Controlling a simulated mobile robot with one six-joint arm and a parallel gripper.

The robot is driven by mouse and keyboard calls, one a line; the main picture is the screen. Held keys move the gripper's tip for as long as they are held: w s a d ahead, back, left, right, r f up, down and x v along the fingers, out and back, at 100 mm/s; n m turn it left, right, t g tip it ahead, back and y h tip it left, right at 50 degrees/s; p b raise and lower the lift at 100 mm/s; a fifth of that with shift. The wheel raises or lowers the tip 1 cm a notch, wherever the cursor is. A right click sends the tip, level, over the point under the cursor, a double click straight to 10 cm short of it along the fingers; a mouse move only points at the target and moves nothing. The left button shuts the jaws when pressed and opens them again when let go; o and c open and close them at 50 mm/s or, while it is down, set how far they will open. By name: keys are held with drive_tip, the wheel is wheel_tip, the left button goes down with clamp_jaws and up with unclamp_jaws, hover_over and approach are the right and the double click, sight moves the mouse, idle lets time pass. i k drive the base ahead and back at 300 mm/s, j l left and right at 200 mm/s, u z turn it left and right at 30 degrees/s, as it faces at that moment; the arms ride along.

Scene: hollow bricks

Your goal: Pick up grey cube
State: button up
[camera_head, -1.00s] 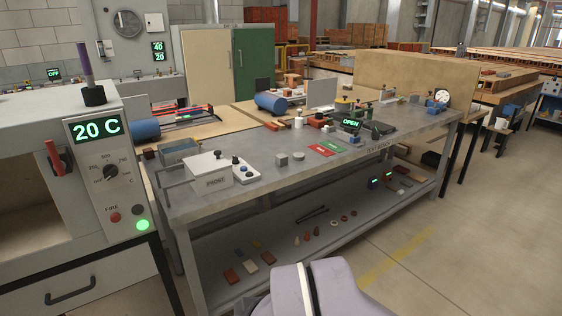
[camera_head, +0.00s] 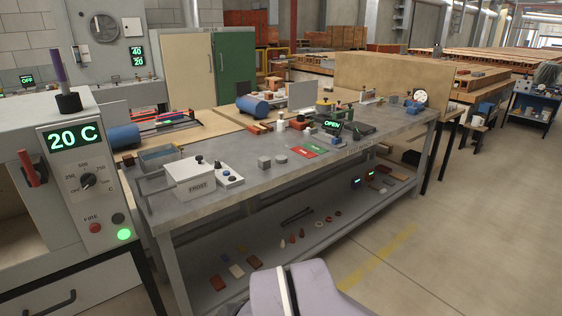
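A grey cube (camera_head: 264,162) sits on the grey metal workbench (camera_head: 225,205), near its front edge and left of the red and green plates. A smaller, lighter grey block (camera_head: 280,159) stands close to its right. I cannot tell whether the two touch. A pale mauve part of my own body shows at the bottom middle, in front of the bench. My gripper is not in view.
Left of the cube are a white box marked FROST (camera_head: 195,179) and a small button box (camera_head: 229,175). Red (camera_head: 303,151) and green plates lie to the right. An oven (camera_head: 70,150) stands at far left. The right floor is clear.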

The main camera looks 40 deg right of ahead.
sight(263, 163)
drive_tip(key=i+l+z, duration=0.25)
drive_tip(key=i+z, duration=0.15)
drive_tip(key=i, duration=0.25)
drive_tip(key=i+z, duration=0.4)
drive_tip(key=i, duration=0.25)
drive_tip(key=i+j+z, duration=0.1)
drive_tip(key=i+z, duration=0.3)
drive_tip(key=i, duration=0.3)
